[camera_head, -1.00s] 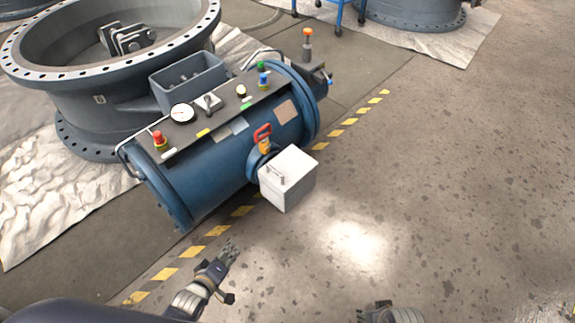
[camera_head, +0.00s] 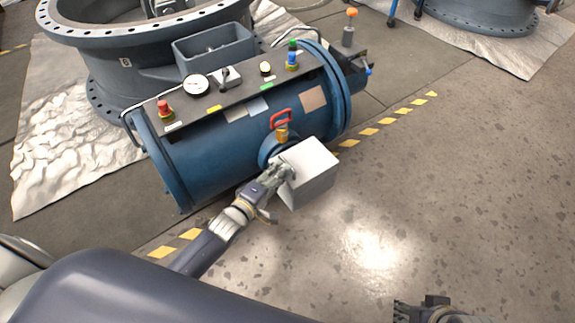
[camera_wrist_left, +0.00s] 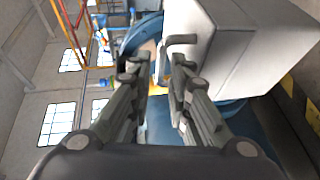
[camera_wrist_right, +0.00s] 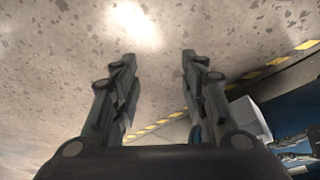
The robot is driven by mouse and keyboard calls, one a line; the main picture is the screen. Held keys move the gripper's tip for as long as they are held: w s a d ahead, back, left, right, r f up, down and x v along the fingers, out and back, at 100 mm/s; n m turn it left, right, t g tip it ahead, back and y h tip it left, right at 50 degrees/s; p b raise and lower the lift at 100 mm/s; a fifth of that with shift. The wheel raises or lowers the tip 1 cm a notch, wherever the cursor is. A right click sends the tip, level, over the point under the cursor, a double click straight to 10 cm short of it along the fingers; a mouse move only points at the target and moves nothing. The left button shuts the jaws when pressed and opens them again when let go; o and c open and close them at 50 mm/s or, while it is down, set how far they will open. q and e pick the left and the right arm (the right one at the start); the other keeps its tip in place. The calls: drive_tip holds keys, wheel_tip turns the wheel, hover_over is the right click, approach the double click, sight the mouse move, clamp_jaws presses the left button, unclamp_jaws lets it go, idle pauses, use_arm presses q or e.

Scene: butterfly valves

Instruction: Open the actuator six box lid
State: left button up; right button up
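The white box (camera_head: 308,170) is mounted on the front of the blue cylindrical actuator (camera_head: 215,150), beside a red-handled valve. Its lid looks closed. My left gripper (camera_head: 281,172) is at the box's left upper edge and covers the lid handle in the head view. In the left wrist view the box (camera_wrist_left: 250,45) fills the upper right, and the grey handle (camera_wrist_left: 178,40) stands just ahead of the left fingertips (camera_wrist_left: 158,68). The left fingers are apart with nothing clearly between them. My right gripper (camera_wrist_right: 157,65) is open and empty over the floor, far from the box.
The red lever (camera_head: 281,118) rises close behind the box. A panel with a gauge (camera_head: 196,85) and several buttons tops the actuator. A large grey flanged valve body (camera_head: 130,70) stands behind. The concrete floor (camera_head: 460,190) to the right is clear.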

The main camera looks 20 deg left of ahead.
sight(287, 163)
use_arm(q)
drive_tip(key=b+x, duration=0.1)
drive_tip(key=x, duration=0.2)
drive_tip(key=shift+w+d+f, duration=0.1)
drive_tip(key=shift+w+f, duration=0.1)
drive_tip(key=shift+w, duration=0.2)
drive_tip(key=shift+w+d, duration=0.15)
drive_tip(key=shift+w, duration=0.3)
use_arm(e)
drive_tip(key=shift+w+a+f+t, duration=0.2)
drive_tip(key=shift+w+t, duration=0.05)
drive_tip(key=shift+w, duration=0.35)
drive_tip(key=shift+w+a+f+t, duration=0.15)
drive_tip(key=shift+w+t, duration=0.1)
drive_tip(key=shift+w, duration=0.35)
use_arm(q)
clamp_jaws()
